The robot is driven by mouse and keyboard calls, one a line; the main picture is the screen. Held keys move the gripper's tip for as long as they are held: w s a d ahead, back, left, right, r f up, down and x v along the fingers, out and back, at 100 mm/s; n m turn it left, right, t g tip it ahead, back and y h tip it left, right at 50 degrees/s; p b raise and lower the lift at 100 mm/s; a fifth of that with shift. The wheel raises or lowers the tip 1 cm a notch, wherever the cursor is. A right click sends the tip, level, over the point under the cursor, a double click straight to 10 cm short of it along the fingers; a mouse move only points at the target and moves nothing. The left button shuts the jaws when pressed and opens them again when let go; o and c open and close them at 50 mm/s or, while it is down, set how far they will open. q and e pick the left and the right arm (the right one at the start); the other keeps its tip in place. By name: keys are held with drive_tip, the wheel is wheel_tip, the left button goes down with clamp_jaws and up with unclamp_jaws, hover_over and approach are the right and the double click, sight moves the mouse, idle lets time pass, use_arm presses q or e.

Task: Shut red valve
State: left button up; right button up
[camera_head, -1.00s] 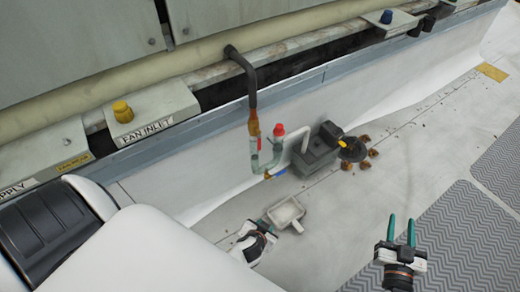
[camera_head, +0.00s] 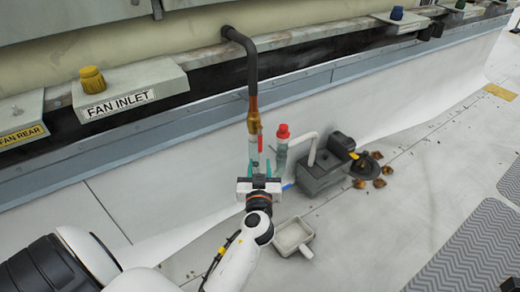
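A thin red handle (camera_head: 260,144) stands upright along the vertical pipe, just below its copper-coloured section (camera_head: 254,115). A red cap (camera_head: 283,131) tops the short grey-green pipe to its right. My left gripper (camera_head: 259,166) is in front of the lower pipe, a little below the red handle. Its two teal fingers are apart and point up, with the pipe showing between them. I cannot tell whether they touch it. The gripper body hides the lower pipe bend. A blue handle (camera_head: 288,186) shows just right of it. My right gripper is out of view.
A grey pump box (camera_head: 320,178) with a white hose stands right of the pipes. A small tray (camera_head: 292,237) lies on the floor in front. Brown leaves (camera_head: 379,183) lie by a dark drain. A wall ledge carries a FAN INLET box (camera_head: 130,97).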

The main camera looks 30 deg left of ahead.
sight(260, 143)
use_arm(q)
drive_tip(key=x, duration=0.9)
drive_tip(key=shift+b, duration=0.4)
clamp_jaws()
